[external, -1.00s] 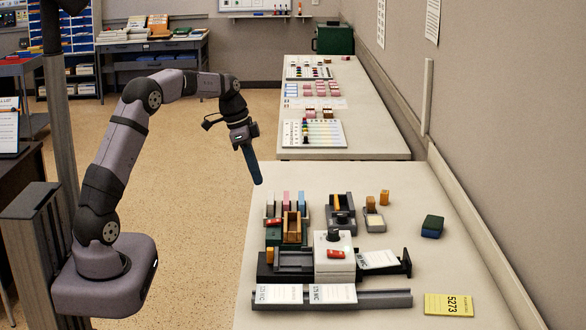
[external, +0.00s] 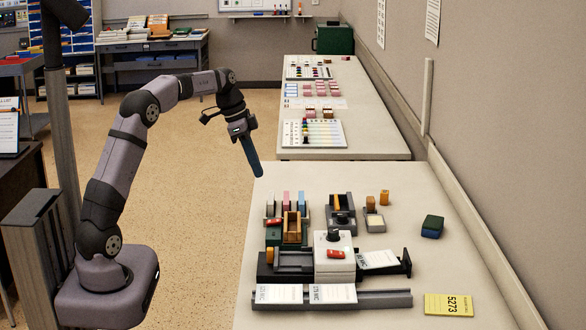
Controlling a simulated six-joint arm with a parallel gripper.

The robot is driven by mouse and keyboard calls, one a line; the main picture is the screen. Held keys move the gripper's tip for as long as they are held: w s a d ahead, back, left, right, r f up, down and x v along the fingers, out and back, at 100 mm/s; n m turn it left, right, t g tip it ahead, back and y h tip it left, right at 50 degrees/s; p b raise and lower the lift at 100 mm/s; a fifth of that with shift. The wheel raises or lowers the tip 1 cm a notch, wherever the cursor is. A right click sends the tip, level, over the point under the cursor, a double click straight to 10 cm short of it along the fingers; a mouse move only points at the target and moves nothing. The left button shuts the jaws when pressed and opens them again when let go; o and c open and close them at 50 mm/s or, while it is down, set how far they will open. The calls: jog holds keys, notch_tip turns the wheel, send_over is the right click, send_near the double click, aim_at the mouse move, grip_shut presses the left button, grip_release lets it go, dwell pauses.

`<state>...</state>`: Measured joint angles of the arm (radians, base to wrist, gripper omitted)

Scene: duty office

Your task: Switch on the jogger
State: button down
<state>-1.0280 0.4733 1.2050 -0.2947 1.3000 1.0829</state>
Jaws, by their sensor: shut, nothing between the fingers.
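My gripper (external: 252,157) is shut and empty. It hangs in the air at the near table's far left edge, pointing down, beyond and to the left of the devices. A green-based device (external: 272,236) with a wooden tray has a red switch (external: 274,222) on its left side. Nearer the camera, a white block (external: 335,265) carries a black knob (external: 333,235) and another red switch (external: 335,254). I cannot tell which of these is the jogger. The gripper touches neither switch, and the switch positions are too small to read.
A dark grey device (external: 341,207) and stamp-like blocks (external: 374,220) stand behind the white block. A grey rail (external: 385,299) with white cards lies in front. A green-blue block (external: 432,226) and yellow card (external: 449,305) sit right. The table's right side is mostly clear.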

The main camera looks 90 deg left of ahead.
jog(key=shift+w+r+b, duration=0.1)
jog(key=shift+w+b, duration=0.15)
jog(key=shift+b, duration=0.25)
jog(key=p, duration=0.3)
send_near(278, 220)
jog(key=x, duration=0.5)
jog(key=shift+w+a+r, duration=0.1)
jog(key=shift+w+f, duration=0.1)
jog(key=shift+f, duration=0.6)
jog(key=shift+r+p, duration=0.1)
jog(key=shift+p, duration=0.2)
